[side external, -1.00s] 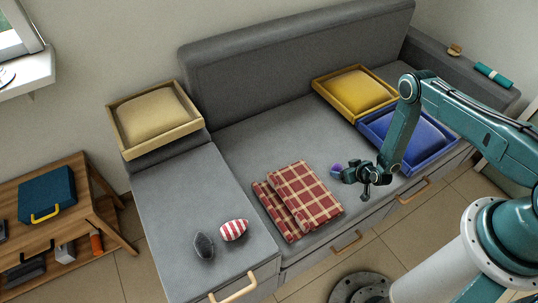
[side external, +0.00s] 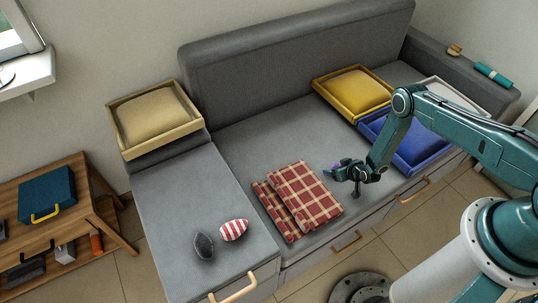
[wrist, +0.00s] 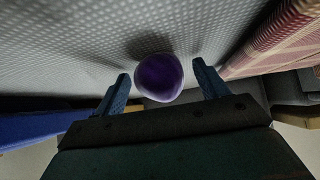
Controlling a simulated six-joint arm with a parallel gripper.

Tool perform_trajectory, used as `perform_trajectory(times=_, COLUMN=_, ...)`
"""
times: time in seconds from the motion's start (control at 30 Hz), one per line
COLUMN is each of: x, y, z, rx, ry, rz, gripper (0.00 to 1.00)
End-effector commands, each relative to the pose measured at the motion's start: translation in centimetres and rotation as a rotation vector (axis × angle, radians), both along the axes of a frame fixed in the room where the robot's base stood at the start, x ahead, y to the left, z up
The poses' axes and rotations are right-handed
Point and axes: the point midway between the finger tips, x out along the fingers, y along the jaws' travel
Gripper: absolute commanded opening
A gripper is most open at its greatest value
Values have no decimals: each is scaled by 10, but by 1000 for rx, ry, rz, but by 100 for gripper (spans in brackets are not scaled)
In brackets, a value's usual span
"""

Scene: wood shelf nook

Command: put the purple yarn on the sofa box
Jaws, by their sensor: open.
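The purple yarn (wrist: 159,78) is a round ball on the grey sofa seat (side external: 262,137). In the wrist view it sits between the two fingertips of my open gripper (wrist: 162,82), with a gap on each side. In the side view the yarn (side external: 332,168) is partly hidden by my gripper (side external: 340,171), which is low over the seat, right of the plaid blanket. A blue tray (side external: 420,163) with a blue cushion lies to the right, partly behind my arm. A yellow tray (side external: 356,116) with a cushion stands behind it. I cannot tell which thing is the sofa box.
The folded plaid blanket (side external: 300,195) is close left of my gripper. A beige cushion tray (side external: 155,117) stands at the left. A striped ball (side external: 233,229) and a dark ball (side external: 204,245) lie on the chaise. A pale tray (side external: 455,95) shows behind my arm.

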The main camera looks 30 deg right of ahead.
Motion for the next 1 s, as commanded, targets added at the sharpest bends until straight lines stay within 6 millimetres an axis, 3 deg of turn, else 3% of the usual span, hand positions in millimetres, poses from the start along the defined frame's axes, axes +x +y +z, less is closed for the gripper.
perform_trajectory(times=0.27, x=0, y=0, z=0, rx=0, ry=0, rz=0, gripper=73)
perform_trajectory(times=0.5, x=0, y=0, z=0, rx=0, ry=0, rz=0, gripper=30)
perform_trajectory(times=0.6, x=0, y=0, z=0, rx=0, ry=0, rz=0, gripper=21)
perform_trajectory(times=1.0, x=0, y=0, z=4, rx=0, ry=0, rz=0, gripper=21)
